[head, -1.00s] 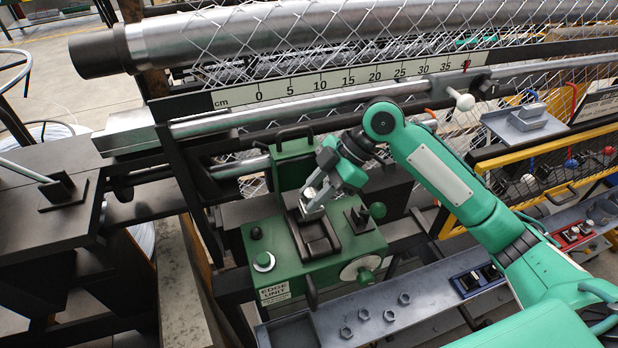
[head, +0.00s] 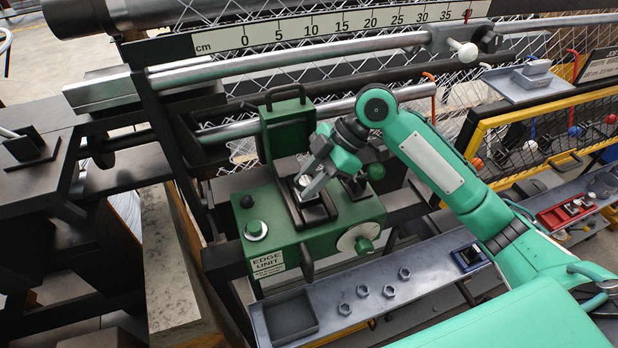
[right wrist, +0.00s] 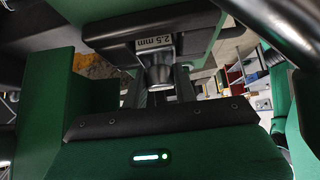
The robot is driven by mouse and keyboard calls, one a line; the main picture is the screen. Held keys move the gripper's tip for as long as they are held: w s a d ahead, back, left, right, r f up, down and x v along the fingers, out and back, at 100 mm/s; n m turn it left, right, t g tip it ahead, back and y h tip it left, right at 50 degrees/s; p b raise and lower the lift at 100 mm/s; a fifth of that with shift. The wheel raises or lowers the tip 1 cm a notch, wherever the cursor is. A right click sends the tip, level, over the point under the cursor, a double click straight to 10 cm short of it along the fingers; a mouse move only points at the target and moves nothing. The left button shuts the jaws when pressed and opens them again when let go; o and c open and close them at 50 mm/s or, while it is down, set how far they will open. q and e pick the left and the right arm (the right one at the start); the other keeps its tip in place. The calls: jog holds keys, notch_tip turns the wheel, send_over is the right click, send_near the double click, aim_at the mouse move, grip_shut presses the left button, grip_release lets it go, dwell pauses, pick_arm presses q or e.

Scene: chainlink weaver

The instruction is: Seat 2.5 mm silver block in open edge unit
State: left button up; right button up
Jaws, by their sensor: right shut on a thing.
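The green edge unit (head: 262,205) stands in the middle of the head view with its lid (head: 286,125) raised. A dark seat (head: 318,214) is on its top. My right gripper (head: 306,188) is shut on the small silver block (right wrist: 154,43) over this seat. In the right wrist view the block's "2.5 mm" label shows upside down, with a dark part of the unit close by. In the head view the fingers largely hide the block. I cannot tell whether it touches the seat. My left gripper is not in view.
A grey shelf (head: 420,277) with several hex nuts and a dark tray (head: 290,316) runs in front. A rail with a cm scale (head: 330,26) and wire mesh lie behind.

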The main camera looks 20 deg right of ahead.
jog(key=shift+r, duration=0.1)
jog(key=o, duration=1)
jog(key=shift+s, duration=0.1)
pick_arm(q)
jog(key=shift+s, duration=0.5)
pick_arm(e)
jog(key=shift+o, duration=0.2)
jog(key=shift+d+r, duration=0.15)
jog(key=shift+r, duration=0.05)
pick_arm(q)
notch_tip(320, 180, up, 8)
jog(key=p, duration=0.7)
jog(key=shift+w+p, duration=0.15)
jog(key=shift+p, duration=0.2)
pick_arm(e)
jog(key=v, duration=1.1)
jog(key=shift+d, duration=0.2)
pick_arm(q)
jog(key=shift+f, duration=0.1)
